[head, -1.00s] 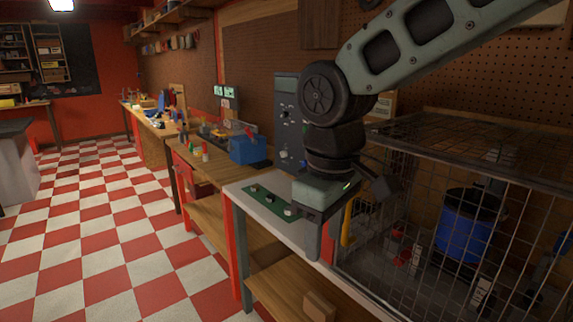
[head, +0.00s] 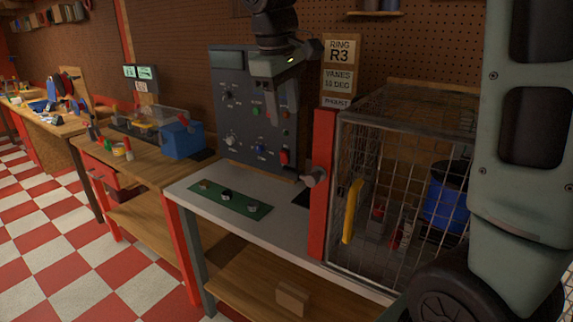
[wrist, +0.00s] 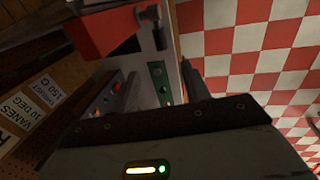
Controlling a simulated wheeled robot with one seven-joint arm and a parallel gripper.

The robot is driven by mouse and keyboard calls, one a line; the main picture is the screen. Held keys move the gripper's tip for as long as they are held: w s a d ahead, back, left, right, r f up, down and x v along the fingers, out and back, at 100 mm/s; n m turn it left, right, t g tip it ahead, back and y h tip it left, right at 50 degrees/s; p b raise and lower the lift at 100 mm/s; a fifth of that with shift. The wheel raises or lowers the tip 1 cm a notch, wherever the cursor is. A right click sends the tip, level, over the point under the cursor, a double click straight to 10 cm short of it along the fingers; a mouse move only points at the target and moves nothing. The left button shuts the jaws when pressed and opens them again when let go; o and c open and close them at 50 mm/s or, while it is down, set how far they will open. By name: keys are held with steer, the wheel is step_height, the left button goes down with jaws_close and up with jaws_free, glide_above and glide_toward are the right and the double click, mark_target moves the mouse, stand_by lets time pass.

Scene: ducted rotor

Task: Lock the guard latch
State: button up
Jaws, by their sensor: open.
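The wire-mesh guard (head: 400,190) stands at the right end of the bench with its door against a red post (head: 322,185). A yellow handle (head: 351,211) is upright on the door. A grey latch knob (head: 315,177) sticks out from the red post; I cannot tell its locked state. In the wrist view the red post (wrist: 105,25) and the grey latch (wrist: 148,14) show at the top. My gripper (head: 280,100) is open and empty, pointing down in front of the control panel, above and left of the latch. Nothing is between its fingers.
A grey control panel (head: 252,120) with knobs and buttons stands behind my gripper. A green strip with knobs (head: 230,196) lies on the pale bench top (head: 285,222). A blue box (head: 182,140) is on the wooden bench at left. A blue drum (head: 445,195) is inside the guard.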

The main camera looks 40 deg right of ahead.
mark_target(292, 169)
steer(key=d+f, duration=0.1)
steer(key=f, duration=0.4)
steer(key=f+p, duration=0.1)
steer(key=f, duration=0.4)
steer(key=w+d+f, duration=0.1)
steer(key=f, duration=0.4)
steer(key=shift+d+p, duration=0.35)
steer(key=shift+p, duration=0.05)
steer(key=shift+r, duration=0.1)
jaws_close()
